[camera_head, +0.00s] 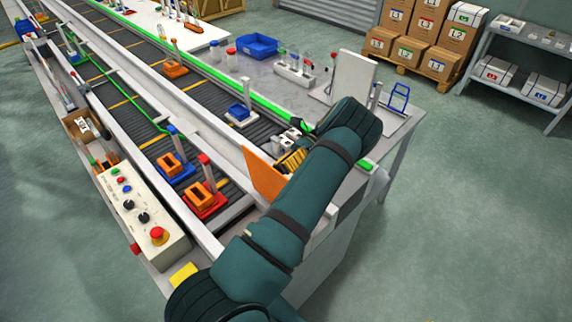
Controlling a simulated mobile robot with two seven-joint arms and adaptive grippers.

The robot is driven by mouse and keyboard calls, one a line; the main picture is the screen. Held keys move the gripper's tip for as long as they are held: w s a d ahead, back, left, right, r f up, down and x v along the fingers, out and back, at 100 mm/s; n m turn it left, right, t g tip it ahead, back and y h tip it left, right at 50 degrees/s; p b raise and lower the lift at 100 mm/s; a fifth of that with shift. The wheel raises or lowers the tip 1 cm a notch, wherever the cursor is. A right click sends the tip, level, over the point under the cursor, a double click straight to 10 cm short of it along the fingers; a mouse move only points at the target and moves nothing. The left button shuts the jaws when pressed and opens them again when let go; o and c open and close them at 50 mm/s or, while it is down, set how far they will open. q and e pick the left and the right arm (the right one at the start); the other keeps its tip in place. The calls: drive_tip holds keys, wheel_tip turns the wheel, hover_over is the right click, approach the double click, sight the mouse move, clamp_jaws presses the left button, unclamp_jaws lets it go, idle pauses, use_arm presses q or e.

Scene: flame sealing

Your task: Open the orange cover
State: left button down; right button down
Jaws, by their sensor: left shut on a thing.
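The orange cover (264,176) is a flat orange panel at the near end of the conveyor, standing tilted with its face toward the left. A yellow and dark part (291,161) sits just to its right, partly hidden by my left arm. My left gripper (284,147) is at the upper right edge of the cover, beyond the bend of my arm. It is shut on the cover, though my wrist and forearm hide much of the contact. My right gripper is not in view.
A control box (142,212) with buttons stands at the left. Orange, red and blue holders (205,198) sit on the conveyor (190,92). A grey side table carries a blue bin (257,46), a vial rack (295,70) and a white panel (354,78).

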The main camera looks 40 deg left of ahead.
use_arm(q)
drive_tip(key=shift+f, duration=0.1)
drive_tip(key=c, duration=0.6)
unclamp_jaws()
drive_tip(key=shift+r, duration=0.2)
wheel_tip(320, 180, up, 8)
drive_tip(key=shift+s+r, duration=0.1)
drive_tip(key=shift+r, duration=0.05)
drive_tip(key=shift+d+r, duration=0.1)
drive_tip(key=shift+r, duration=0.6)
idle(0.3)
